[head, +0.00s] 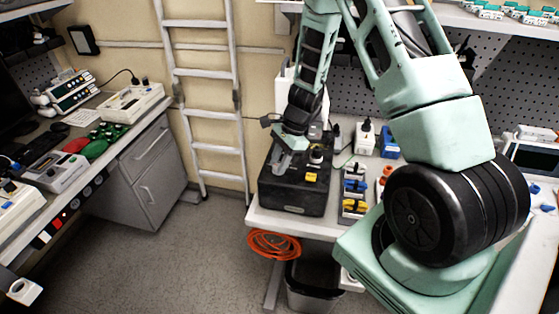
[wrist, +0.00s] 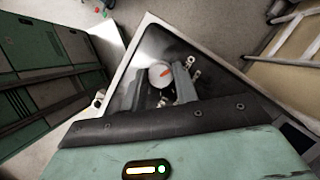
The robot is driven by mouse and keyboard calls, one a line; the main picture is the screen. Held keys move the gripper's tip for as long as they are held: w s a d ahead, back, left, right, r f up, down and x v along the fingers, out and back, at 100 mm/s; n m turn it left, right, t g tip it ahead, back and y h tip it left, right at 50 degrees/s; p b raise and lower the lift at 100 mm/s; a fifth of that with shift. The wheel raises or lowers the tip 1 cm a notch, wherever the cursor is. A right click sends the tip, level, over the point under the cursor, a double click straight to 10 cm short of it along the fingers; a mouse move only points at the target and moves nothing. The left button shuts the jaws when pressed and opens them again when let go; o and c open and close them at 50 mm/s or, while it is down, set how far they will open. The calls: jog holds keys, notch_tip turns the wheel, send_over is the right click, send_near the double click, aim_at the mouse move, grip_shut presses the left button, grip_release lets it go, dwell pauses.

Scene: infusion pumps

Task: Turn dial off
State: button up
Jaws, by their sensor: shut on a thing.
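A round pale dial (wrist: 158,73) with an orange-red mark shows in the wrist view, on a dark glossy top face. My gripper (wrist: 162,88) has its two grey fingers on either side of the dial and is shut on it. In the head view my gripper (head: 284,158) points down at the top of a black box (head: 289,196) on the bench. There the gripper and arm hide the dial. The angle that the orange-red mark stands for cannot be told.
On the box, right of my gripper, are a dark knob with a white top (head: 316,154) and a yellow piece (head: 311,177). A bin rack (head: 354,195) and a white bottle (head: 364,138) stand to the right. A ladder (head: 213,100) leans at the wall. The left floor is clear.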

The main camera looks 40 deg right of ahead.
jog(key=shift+n, duration=0.3)
jog(key=o, duration=1)
jog(key=shift+c, duration=0.2)
jog(key=w+b+v, duration=0.1)
jog(key=b+v, duration=0.2)
jog(key=v, duration=1.4)
jog(key=shift+s+r+b, duration=0.25)
jog(key=shift+b, duration=0.1)
